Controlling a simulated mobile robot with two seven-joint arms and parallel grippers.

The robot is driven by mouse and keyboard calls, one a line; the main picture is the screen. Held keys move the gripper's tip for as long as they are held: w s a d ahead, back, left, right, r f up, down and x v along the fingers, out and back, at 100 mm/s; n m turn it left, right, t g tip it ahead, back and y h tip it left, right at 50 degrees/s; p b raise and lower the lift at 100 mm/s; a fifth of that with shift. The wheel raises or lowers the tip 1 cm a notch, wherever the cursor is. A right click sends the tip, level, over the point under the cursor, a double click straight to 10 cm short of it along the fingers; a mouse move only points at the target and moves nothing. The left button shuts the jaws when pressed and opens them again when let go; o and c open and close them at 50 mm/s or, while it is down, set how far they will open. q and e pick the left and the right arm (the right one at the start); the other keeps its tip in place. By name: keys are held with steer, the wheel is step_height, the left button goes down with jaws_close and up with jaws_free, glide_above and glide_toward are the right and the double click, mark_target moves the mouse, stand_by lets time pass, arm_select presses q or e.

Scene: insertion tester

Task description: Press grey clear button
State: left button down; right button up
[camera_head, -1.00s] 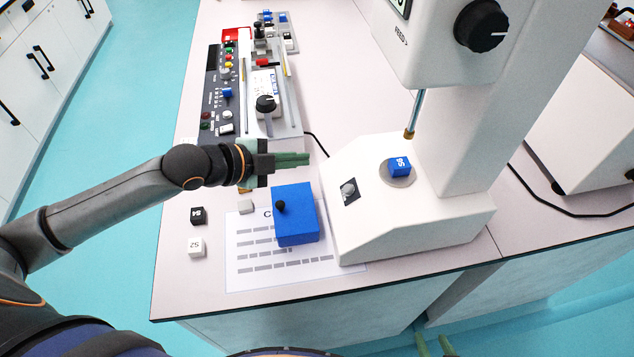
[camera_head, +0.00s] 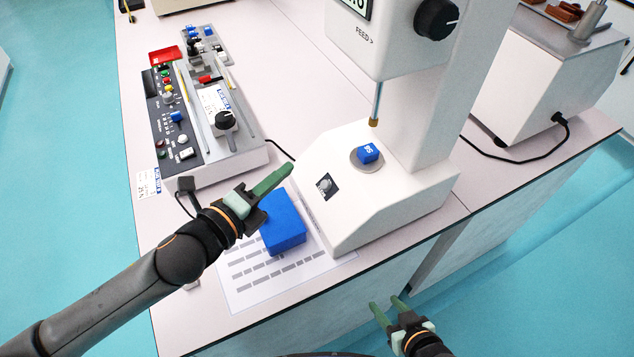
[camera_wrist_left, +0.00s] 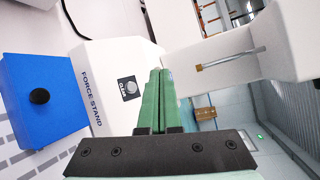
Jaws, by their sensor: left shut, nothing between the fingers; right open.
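The grey button (camera_head: 325,184) is a round knob on a small black plate, on the sloped front of the white force stand (camera_head: 345,218). In the left wrist view the button (camera_wrist_left: 131,88) is just left of the fingertips. My left gripper (camera_head: 287,170) is shut and empty, its green fingers together. In the head view it is above the blue box, with its tips left of the button and apart from it. The fingers (camera_wrist_left: 160,72) also show in the wrist view. My right gripper (camera_head: 384,303) is open and empty, low beyond the table's front edge.
The blue box (camera_head: 284,222) stands on a printed sheet (camera_head: 250,290) beside the stand; its black knob (camera_wrist_left: 39,96) shows in the wrist view. A blue cube (camera_head: 368,154) sits on the stand's round platform under a probe (camera_head: 375,110). A control panel (camera_head: 185,150) lies at the left.

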mark_target(325, 185)
arm_select(q)
steer(key=shift+d+f, duration=0.1)
steer(key=d+f+b, duration=0.1)
steer(key=f+b, duration=0.1)
steer(key=w+d+f+b, duration=0.1)
steer(key=d+f+b, duration=0.1)
steer(key=w+d+f+b, duration=0.1)
steer(key=d+f+b, duration=0.1)
steer(key=b, duration=0.1)
steer(key=shift+w+d+f, duration=0.1)
steer(key=shift+w+f, duration=0.05)
steer(key=shift+f, duration=0.05)
stand_by(2.2)
steer(key=shift+w+d+f, duration=0.1)
steer(key=shift+d+f, duration=0.2)
